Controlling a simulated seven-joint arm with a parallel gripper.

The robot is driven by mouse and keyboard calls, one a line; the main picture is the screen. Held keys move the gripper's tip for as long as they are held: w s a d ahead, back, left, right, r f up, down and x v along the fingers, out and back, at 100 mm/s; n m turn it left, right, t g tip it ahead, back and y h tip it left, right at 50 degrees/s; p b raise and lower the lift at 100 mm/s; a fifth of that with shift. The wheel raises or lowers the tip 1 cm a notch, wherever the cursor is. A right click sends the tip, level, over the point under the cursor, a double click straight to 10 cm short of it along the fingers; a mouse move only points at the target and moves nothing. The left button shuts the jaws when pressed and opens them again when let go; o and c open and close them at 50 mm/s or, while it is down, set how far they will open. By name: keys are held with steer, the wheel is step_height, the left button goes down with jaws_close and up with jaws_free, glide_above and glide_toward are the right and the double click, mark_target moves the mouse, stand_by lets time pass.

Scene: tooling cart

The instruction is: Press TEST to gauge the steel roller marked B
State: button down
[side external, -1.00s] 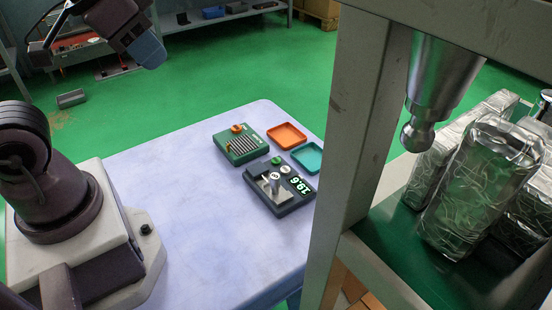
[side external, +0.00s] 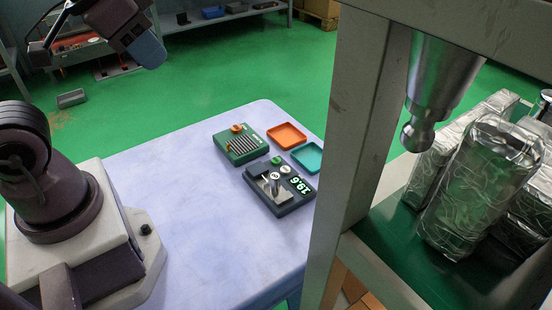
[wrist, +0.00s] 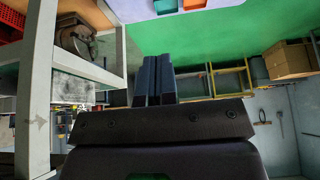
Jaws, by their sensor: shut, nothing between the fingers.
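The dark gauge (side external: 288,206) sits on the pale table with a lit display (side external: 300,185) that appears to read 19.6. A steel roller (side external: 275,182) stands upright on it; the mark on its top is too small to read surely. A green button (side external: 277,160) and a pale round button (side external: 285,169) are at its back edge; their labels are not legible. My gripper (side external: 152,50) is raised at the upper left, well away from the gauge and empty. In the wrist view its two dark fingers (wrist: 158,80) are shut together.
A green box (side external: 238,152) with an orange knob stands behind the gauge. An orange tray (side external: 287,143) and a teal tray (side external: 308,166) lie at the table's far right edge. A grey post (side external: 355,130) rises in front on the right. The table's left and middle are clear.

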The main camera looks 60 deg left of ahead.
steer(key=w+f+g, duration=0.3)
steer(key=w+f, duration=0.2)
steer(key=f, duration=0.3)
steer(key=m+t+y, duration=0.1)
steer(key=m+t, duration=0.6)
steer(key=m, duration=0.1)
glide_above(277, 162)
step_height(277, 162, down, 13)
steer(key=shift+a+f, duration=0.1)
steer(key=shift+f, duration=0.05)
steer(key=shift+f, duration=4.45)
steer(key=shift+f, duration=0.15)
steer(key=shift+f, duration=0.25)
